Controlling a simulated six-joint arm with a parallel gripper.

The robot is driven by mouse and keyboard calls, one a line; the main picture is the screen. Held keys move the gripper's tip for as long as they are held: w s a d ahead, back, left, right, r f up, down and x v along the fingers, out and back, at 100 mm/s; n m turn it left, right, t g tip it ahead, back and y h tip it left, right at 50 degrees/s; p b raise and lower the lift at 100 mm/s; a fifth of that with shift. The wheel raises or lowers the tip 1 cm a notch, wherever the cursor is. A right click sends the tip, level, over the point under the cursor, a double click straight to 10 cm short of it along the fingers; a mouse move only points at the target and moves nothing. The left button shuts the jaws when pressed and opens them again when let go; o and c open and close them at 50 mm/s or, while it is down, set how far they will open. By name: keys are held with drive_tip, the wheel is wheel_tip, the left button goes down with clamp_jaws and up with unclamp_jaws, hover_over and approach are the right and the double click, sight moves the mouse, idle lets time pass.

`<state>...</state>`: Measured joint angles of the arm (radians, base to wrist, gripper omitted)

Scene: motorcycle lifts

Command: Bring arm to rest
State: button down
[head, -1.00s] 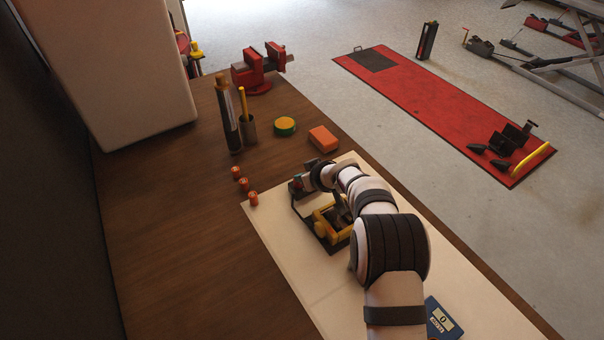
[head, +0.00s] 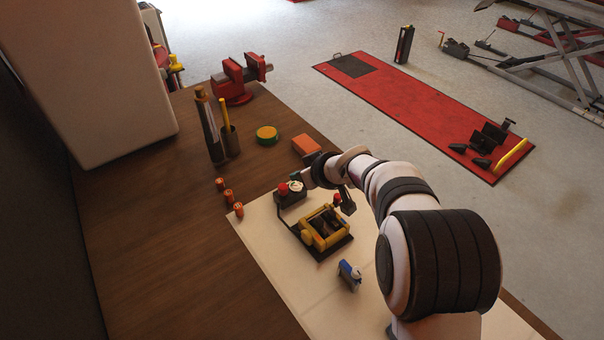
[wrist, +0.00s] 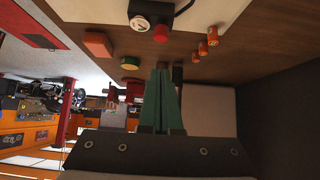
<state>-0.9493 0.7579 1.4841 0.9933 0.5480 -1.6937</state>
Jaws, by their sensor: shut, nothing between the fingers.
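My gripper (head: 296,176) is raised over the far part of the bench and mostly hidden behind my wrist in the head view. In the wrist view its green fingers (wrist: 162,100) are together, with nothing between them. My arm is bent up from the lower right. Below it on the pale mat (head: 270,260) is a yellow device on a black base (head: 325,228). A dark control box with a red button and a gauge (head: 290,194) sits beside that device and also shows in the wrist view (wrist: 148,26).
A blue item (head: 349,274) lies on the mat. An orange block (head: 306,146), a green-and-yellow disc (head: 267,135), small orange pieces (head: 229,196), a cup holding a yellow stick (head: 228,140) and a red vise (head: 236,80) stand on the bench. A red lift platform (head: 420,115) is on the floor.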

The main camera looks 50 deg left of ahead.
drive_tip(key=shift+v, duration=0.9)
drive_tip(key=w+d+r+m+h, duration=0.1)
drive_tip(key=d+r+m, duration=0.2)
drive_tip(key=d, duration=0.6)
drive_tip(key=d+r+m+h, duration=0.1)
drive_tip(key=d+r+m, duration=0.25)
drive_tip(key=d, duration=0.55)
drive_tip(key=w+d+r+m+h, duration=0.15)
drive_tip(key=d+m, duration=0.25)
drive_tip(key=d, duration=0.5)
drive_tip(key=s+d+f+m+h, duration=0.1)
drive_tip(key=s+d+m+h, duration=0.1)
drive_tip(key=s+d+m, duration=0.4)
drive_tip(key=s+d+f+m+h, duration=0.1)
drive_tip(key=s+d+m, duration=0.6)
drive_tip(key=d, duration=0.9)
drive_tip(key=s, duration=0.3)
drive_tip(key=shift+s+h, duration=0.35)
drive_tip(key=shift+s, duration=0.05)
drive_tip(key=shift+f, duration=0.15)
